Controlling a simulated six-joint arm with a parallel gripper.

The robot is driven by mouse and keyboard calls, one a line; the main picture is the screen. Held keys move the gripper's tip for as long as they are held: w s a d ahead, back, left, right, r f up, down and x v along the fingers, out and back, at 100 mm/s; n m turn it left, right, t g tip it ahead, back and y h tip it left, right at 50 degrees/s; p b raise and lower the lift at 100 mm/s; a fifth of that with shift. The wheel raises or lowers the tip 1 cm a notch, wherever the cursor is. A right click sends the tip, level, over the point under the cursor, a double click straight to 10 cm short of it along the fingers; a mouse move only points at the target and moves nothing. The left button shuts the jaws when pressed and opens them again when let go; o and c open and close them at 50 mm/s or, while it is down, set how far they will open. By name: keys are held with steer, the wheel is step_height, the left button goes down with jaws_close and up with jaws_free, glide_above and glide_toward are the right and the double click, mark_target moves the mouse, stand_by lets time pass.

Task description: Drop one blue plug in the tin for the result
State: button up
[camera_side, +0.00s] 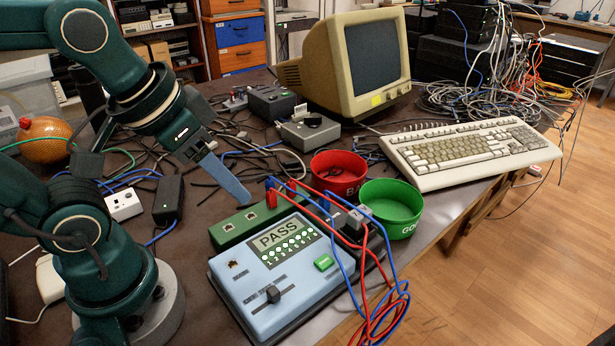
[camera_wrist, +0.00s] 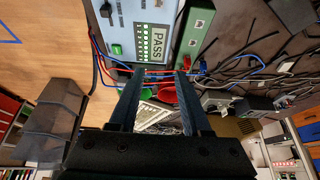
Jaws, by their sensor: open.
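The light-blue tester (camera_side: 277,277) shows PASS on its screen (camera_side: 279,237). The green tin (camera_side: 391,209), its lettering partly hidden, stands right of the red tin (camera_side: 338,170), lettered "BA…". A blue plug (camera_side: 269,183) stands beside a red plug at the green socket block (camera_side: 243,225); blue and red cables run right from there. My gripper (camera_side: 243,200) hangs above the table, left of the plugs and apart from them. In the wrist view its two fingers are spread with nothing held; the tins show small between them, and the tester (camera_wrist: 126,20) lies beyond.
Red and blue cables (camera_side: 385,310) loop over the table's front edge. A keyboard (camera_side: 465,150) lies right of the tins. A monitor (camera_side: 350,60) and grey boxes (camera_side: 309,132) stand behind. Black adapter (camera_side: 168,200) and loose cables lie left of the tester.

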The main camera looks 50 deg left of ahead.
steer(key=shift+s+d+f, duration=0.25)
steer(key=shift+s+f, duration=0.15)
steer(key=shift+s, duration=0.2)
steer(key=shift+c, duration=1)
steer(key=shift+w, duration=0.1)
steer(key=n+g+h, duration=0.3)
steer(key=n+h, duration=0.6)
steer(key=n, duration=0.6)
glide_above(269, 185)
steer(key=s+d, duration=0.2)
step_height(269, 185, down, 7)
steer(key=a+f+n+t, duration=0.1)
steer(key=a+f, duration=0.1)
steer(key=a+f+n+t+h, duration=0.1)
steer(key=a+f+n, duration=0.1)
steer(key=a+f+n+t+h, duration=0.1)
steer(key=a+f+n, duration=0.1)
steer(key=shift+w+a+t, duration=0.25)
steer(key=shift+a+t, duration=0.05)
steer(key=shift+a, duration=0.05)
steer(key=shift+x, duration=2.55)
steer(key=shift+d, duration=0.1)
jaws_close()
